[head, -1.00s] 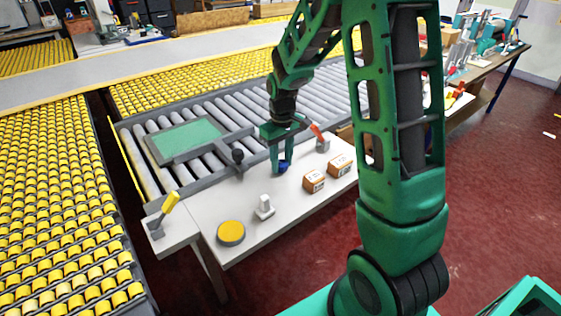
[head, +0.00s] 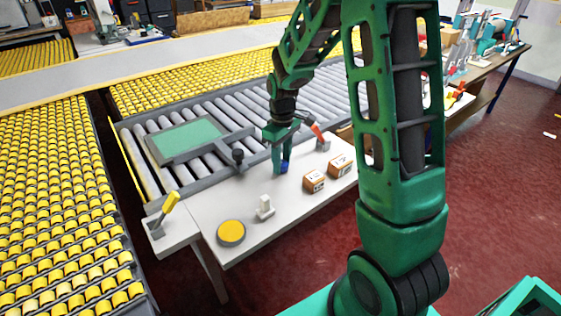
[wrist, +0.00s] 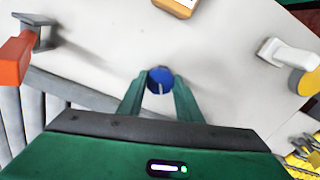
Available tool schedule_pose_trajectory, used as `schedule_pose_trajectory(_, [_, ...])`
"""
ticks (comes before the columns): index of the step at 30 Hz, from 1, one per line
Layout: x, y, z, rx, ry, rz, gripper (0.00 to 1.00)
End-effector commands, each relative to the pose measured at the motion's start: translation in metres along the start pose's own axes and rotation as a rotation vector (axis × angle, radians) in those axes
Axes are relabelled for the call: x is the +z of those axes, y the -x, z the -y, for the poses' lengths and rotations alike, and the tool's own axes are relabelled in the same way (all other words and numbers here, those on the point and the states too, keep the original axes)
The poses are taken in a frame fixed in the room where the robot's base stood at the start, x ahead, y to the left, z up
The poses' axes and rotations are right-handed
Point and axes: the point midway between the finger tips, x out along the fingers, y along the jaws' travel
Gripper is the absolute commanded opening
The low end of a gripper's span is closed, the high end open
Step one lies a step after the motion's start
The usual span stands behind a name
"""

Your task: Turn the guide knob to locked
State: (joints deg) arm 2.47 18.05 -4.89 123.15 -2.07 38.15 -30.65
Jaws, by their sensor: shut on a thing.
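The guide knob is a round blue knob (wrist: 160,73) on the white table; a white line on its top points toward the bottom of the wrist view. No lock marking can be made out around the knob.
A red-handled lever (head: 318,134) is close behind my gripper, and a yellow-handled lever (head: 166,210) is at the left. A roller conveyor (head: 240,110) runs behind.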

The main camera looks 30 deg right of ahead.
Motion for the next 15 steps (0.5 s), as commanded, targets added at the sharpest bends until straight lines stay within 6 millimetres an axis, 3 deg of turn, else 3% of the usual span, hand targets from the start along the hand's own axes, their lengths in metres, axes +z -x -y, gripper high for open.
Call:
schedule_pose_trajectory(1, [-0.0036,0.0025,-0.0029,0.007,-0.001,-0.011,0.09])
schedule_pose_trajectory(2, [-0.0036,0.0025,-0.003,0.007,-0.001,-0.011,0.36])
schedule_pose_trajectory(4, [-0.0032,0.0022,-0.0027,0.007,-0.001,-0.01,0.5])
schedule_pose_trajectory(15, [-0.001,0.0051,-0.0011,0.003,-0.002,-0.004,0.5])
